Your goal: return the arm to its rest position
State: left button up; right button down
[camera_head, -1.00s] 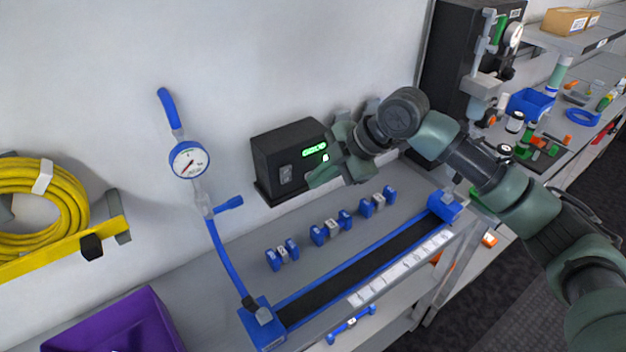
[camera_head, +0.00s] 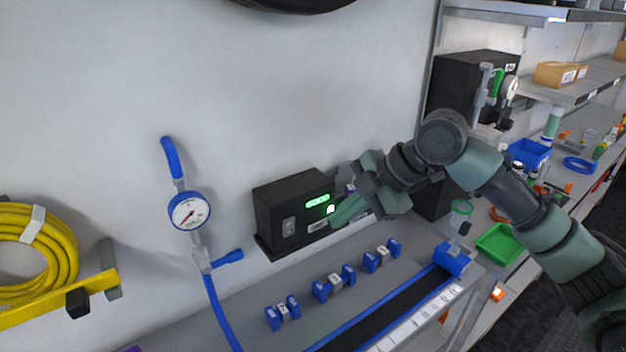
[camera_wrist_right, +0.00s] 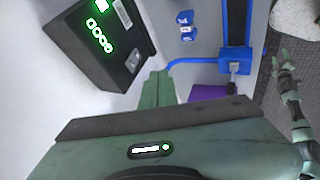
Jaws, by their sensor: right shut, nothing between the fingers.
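My right arm reaches in from the right in the head view. Its green-fingered right gripper (camera_head: 343,213) is shut and empty, just right of the black box with a lit green display (camera_head: 288,222), overlapping its right edge in this view. I cannot tell whether they touch. In the right wrist view the closed fingers (camera_wrist_right: 157,88) point away from the camera, and the black box (camera_wrist_right: 88,50) is at upper left. Part of my left arm with its left gripper (camera_wrist_right: 283,62) shows small at the right edge of that view; its jaws are too small to judge.
A pressure gauge (camera_head: 189,210) with blue tubing hangs at the left, beside a yellow hose coil (camera_head: 62,250). Several blue clamps (camera_head: 334,283) stand on the grey bench below the box. A blue-edged black track (camera_head: 452,258) runs along the bench's front. A green tray (camera_head: 500,243) is further right.

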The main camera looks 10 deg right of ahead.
jog(key=s+a+f+m, duration=0.2)
jog(key=s+f+m, duration=0.15)
jog(key=f, duration=0.35)
jog(key=s+a+f+m+h, duration=0.1)
jog(key=s+a+f+m, duration=0.1)
jog(key=s+f, duration=0.35)
jog(key=s+a+f+m, duration=0.2)
jog(key=a+f, duration=0.1)
jog(key=f, duration=0.6)
jog(key=s+d+f+m+h, duration=0.3)
jog(key=s+d+f+m, duration=0.25)
jog(key=s, duration=0.35)
jog(key=s+d+f+m+h, duration=0.2)
jog(key=s+d+f+m, duration=0.2)
jog(key=s+d+m, duration=0.4)
notch_tip(320, 180, down, 26)
jog(key=s+a+n+g+b, duration=0.2)
jog(key=a, duration=0.1)
jog(key=s+d+f+b, duration=0.1)
jog(key=s+d+f, duration=0.2)
jog(key=s+f, duration=1.4)
jog(key=shift+d+f+g, duration=0.15)
jog(key=shift+f+g, duration=0.25)
jog(key=shift+f, duration=0.3)
